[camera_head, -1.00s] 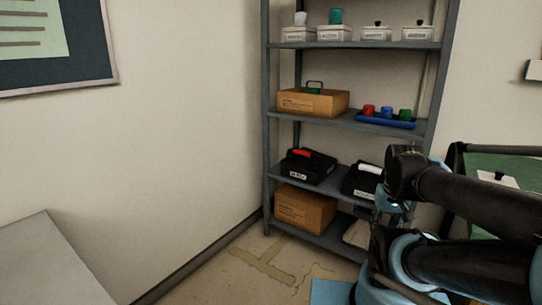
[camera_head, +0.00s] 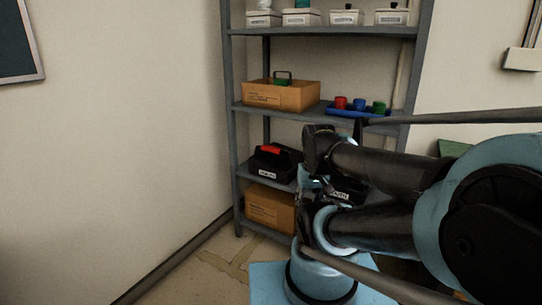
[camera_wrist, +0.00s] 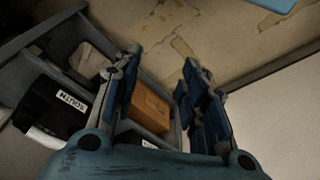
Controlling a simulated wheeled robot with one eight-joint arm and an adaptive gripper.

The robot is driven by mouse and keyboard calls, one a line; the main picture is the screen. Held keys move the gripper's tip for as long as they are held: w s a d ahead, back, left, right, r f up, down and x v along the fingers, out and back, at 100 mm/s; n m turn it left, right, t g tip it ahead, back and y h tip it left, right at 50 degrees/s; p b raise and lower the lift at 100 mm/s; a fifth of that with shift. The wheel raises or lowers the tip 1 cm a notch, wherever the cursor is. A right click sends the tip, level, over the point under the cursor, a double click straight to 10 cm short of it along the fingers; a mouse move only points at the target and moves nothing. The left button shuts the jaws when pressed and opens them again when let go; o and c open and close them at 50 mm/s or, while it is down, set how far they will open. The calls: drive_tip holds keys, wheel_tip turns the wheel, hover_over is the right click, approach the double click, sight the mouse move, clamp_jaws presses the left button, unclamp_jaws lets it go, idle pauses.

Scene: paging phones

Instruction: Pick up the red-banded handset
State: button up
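A black phone-like unit (camera_head: 272,165) with a red piece (camera_head: 270,150) on top and a white label sits at the left of a lower shelf in the head view. Whether the red is a band on a handset is too small to tell. A second black unit (camera_head: 345,189) is right of it, mostly behind my arm. In the wrist view that unit (camera_wrist: 58,108) shows a label reading SOUTH, upside down. My gripper (camera_wrist: 160,80) is open and empty in the wrist view, its fingers pointing toward the lower shelving. In the head view its fingers are not clear.
The grey shelving (camera_head: 238,150) also holds a cardboard box (camera_head: 268,208) below the units. Above are an open carton (camera_head: 282,96) and a blue tray (camera_head: 352,113) with coloured cups. White boxes (camera_head: 347,18) line the top. A wall stands close at left.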

drive_tip(key=o, duration=0.5)
drive_tip(key=shift+s+r, duration=0.3)
drive_tip(key=shift+r, duration=0.1)
drive_tip(key=shift+c, duration=0.2)
drive_tip(key=w+r+n+t, duration=0.1)
drive_tip(key=w+r, duration=0.5)
drive_tip(key=w, duration=0.5)
drive_tip(key=n+t+h, duration=0.2)
drive_tip(key=n+h, duration=0.1)
hover_over(283, 154)
drive_tip(key=s+a, duration=0.1)
drive_tip(key=s, duration=0.4)
wheel_tip(283, 154, down, 6)
drive_tip(key=x, duration=0.5)
drive_tip(key=shift+w+a+f, duration=0.15)
drive_tip(key=shift+w+a, duration=0.05)
drive_tip(key=shift+w, duration=0.15)
drive_tip(key=shift+w+f, duration=0.45)
drive_tip(key=shift+f, duration=0.35)
drive_tip(key=shift+w+f, duration=0.45)
drive_tip(key=shift+f, duration=0.35)
drive_tip(key=shift+x, duration=0.85)
